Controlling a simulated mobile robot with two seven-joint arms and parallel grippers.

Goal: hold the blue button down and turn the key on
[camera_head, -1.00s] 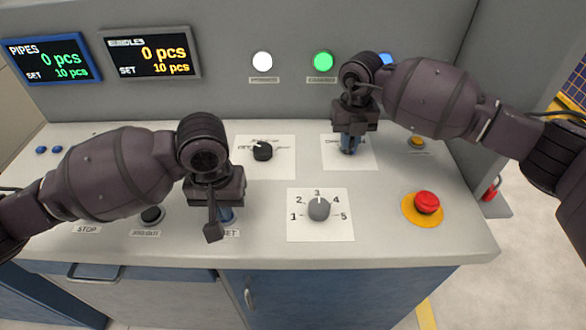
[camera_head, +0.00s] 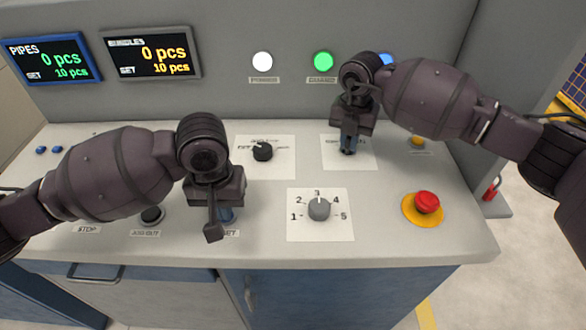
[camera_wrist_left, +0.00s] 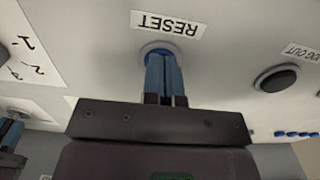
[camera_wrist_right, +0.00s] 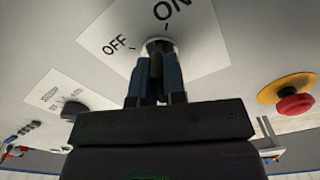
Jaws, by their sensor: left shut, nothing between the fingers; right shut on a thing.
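My left gripper (camera_wrist_left: 165,75) is shut and empty, its fingertips over the blue button (camera_wrist_left: 152,52) beside the RESET label; the fingers cover most of the button. In the head view the left gripper (camera_head: 226,214) points down at the panel's front left. My right gripper (camera_wrist_right: 155,75) is shut on the key, which stands in the switch on the OFF/ON plate (camera_wrist_right: 205,50). The fingers hide most of the key and its exact angle. In the head view the right gripper (camera_head: 348,148) is at the back right of the panel.
A numbered dial (camera_head: 319,208) lies between the grippers. A red emergency button (camera_head: 427,202) on a yellow base is at the right. A black selector (camera_head: 262,152) and a black button (camera_head: 152,215) are near the left arm. White (camera_head: 262,61) and green (camera_head: 323,61) lamps are on the back wall.

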